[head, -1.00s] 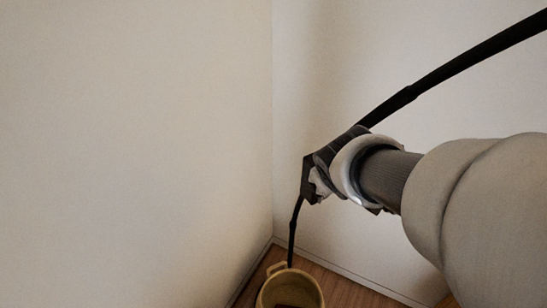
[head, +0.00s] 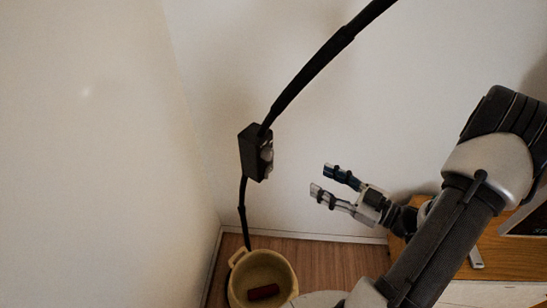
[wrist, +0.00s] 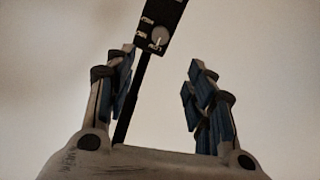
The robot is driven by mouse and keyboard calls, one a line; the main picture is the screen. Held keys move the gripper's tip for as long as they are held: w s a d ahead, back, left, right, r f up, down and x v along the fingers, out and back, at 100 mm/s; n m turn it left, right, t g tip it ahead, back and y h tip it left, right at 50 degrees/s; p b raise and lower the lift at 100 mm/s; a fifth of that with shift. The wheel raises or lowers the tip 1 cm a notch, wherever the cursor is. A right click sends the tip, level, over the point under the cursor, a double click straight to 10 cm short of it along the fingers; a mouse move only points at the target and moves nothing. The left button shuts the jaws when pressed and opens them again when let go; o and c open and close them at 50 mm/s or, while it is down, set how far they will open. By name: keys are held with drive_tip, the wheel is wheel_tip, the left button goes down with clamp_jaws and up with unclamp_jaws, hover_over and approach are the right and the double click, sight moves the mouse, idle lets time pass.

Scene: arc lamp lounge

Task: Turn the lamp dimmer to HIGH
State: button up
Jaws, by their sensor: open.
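The lamp dimmer is a black box (head: 251,153) on the lamp's dark pole, left of centre in the head view. A pale round knob (head: 267,153) sits on its right-hand face. In the wrist view the box (wrist: 163,14) shows at the top with the knob (wrist: 160,36) low on its face; small white labels run along the left side, one near the knob seeming to read LOW. My gripper (head: 320,178) is open and empty, apart from the box and to its right. In the wrist view the box lies beyond and above the fingertips.
The black lamp pole (head: 317,77) arcs up to the right. A cream pot (head: 236,283) with a dark red object (head: 263,292) inside stands on the wood floor below. A wooden-topped cabinet (head: 510,256) is at the right. Walls meet in a corner behind.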

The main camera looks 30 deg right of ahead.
sight(271, 155)
drive_tip(key=b+x, duration=0.3)
drive_tip(key=x, duration=1.3)
drive_tip(key=shift+w, duration=0.3)
drive_tip(key=shift+c, duration=0.3)
drive_tip(key=c, duration=1)
